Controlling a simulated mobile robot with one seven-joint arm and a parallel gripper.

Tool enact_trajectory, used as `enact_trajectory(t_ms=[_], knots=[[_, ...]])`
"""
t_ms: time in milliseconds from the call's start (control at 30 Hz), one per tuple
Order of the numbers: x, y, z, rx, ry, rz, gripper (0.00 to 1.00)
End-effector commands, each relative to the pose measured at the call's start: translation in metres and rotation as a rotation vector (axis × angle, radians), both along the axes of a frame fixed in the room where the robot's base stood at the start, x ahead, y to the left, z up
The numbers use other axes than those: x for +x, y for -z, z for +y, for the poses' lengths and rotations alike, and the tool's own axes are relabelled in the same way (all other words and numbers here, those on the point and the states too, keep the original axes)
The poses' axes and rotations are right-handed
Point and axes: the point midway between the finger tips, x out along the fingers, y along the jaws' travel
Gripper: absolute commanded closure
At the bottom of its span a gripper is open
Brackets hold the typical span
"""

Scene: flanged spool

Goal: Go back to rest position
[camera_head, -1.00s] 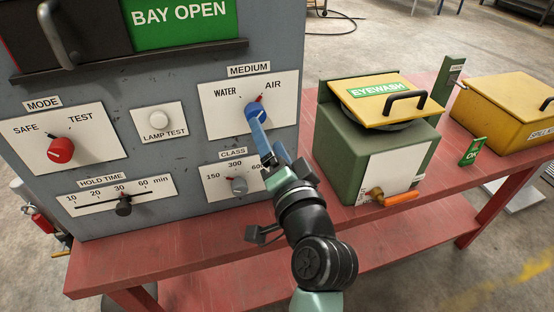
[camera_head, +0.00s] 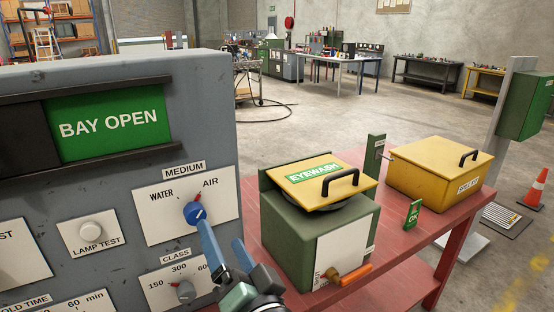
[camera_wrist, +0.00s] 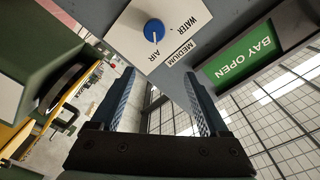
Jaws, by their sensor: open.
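My gripper (camera_head: 221,234) is at the bottom of the head view, its two blue fingers apart and nothing between them. In the wrist view my gripper (camera_wrist: 158,73) also shows spread and empty. The blue MEDIUM knob (camera_head: 195,214) is on the grey panel, just up and left of the fingertips in the head view. Its white mark points up and right towards AIR. In the wrist view the blue knob (camera_wrist: 154,31) stands clear beyond the fingertips, its mark towards AIR. The rest of my arm is mostly out of the head view.
The grey panel (camera_head: 215,120) fills the left, with a green BAY OPEN sign (camera_head: 108,122) and a CLASS knob (camera_head: 185,291). A green eyewash box (camera_head: 300,240) and a yellow box (camera_head: 440,172) stand on the red table (camera_head: 405,255) to the right. Open floor lies beyond.

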Motion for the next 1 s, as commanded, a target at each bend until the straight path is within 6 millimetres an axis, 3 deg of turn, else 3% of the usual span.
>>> enact_trajectory(t_ms=[167,300,400,500,600,700,1000], knots=[[-0.001,-0.116,-0.032,-0.227,0.216,-0.337,0.22],[-0.031,-0.213,-0.063,-0.401,0.449,-0.609,0.22],[-0.06,-0.266,-0.08,-0.49,0.605,-0.758,0.22],[-0.088,-0.302,-0.093,-0.549,0.73,-0.86,0.22],[-0.107,-0.322,-0.101,-0.584,0.812,-0.919,0.22],[-0.116,-0.33,-0.104,-0.6,0.849,-0.943,0.22],[-0.116,-0.33,-0.105,-0.601,0.852,-0.944,0.22]])
